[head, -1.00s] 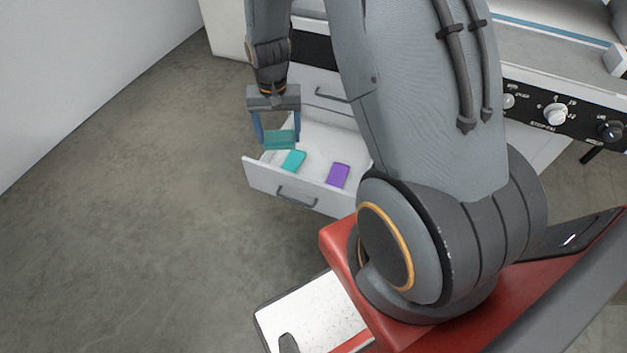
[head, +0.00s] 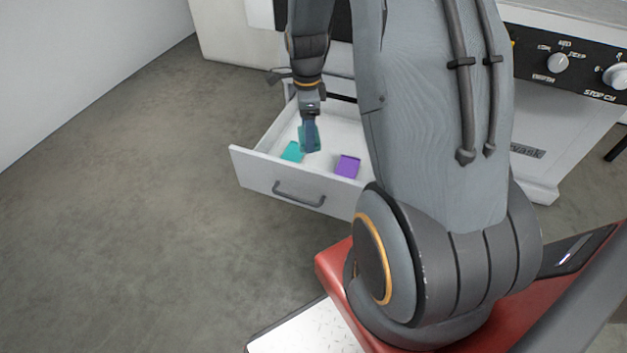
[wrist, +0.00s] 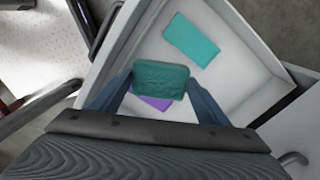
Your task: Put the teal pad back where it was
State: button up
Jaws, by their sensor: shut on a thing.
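My gripper (head: 310,140) is shut on a dark teal pad, which shows best between the two blue fingers in the wrist view (wrist: 161,82). The pad has an embossed face. It is held above the inside of an open white drawer (head: 262,178). A second, brighter teal pad (head: 292,152) lies flat on the drawer floor; it also shows in the wrist view (wrist: 190,40). A purple pad (head: 347,166) lies in the drawer too. In the wrist view the held pad partly hides the purple pad (wrist: 153,103).
The drawer front has a dark handle (head: 298,194). A white unit with a black knob panel (head: 565,62) stands at the right. Clear grey floor (head: 120,200) lies left of the drawer. Bare drawer floor shows around the lying pads.

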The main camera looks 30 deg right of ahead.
jog(key=d+f+m+b, duration=0.1)
jog(key=m+b, duration=0.1)
jog(key=d+f+m+b, duration=0.1)
jog(key=f, duration=0.1)
jog(key=w+d+f+m+b, duration=0.1)
jog(key=f+m+b, duration=0.1)
jog(key=shift+w+d+f+m+b, duration=0.1)
jog(key=shift+d+f+m+b, duration=0.15)
jog(key=shift+m+b, duration=0.1)
notch_tip(320, 180, down, 10)
jog(key=shift+r+b, duration=0.1)
jog(key=shift+b, duration=1.15)
jog(key=shift+f, duration=0.2)
jog(key=o, duration=1.1)
notch_tip(320, 180, up, 12)
jog(key=p, duration=0.3)
jog(key=shift+a+r, duration=0.1)
jog(key=shift+r, duration=0.15)
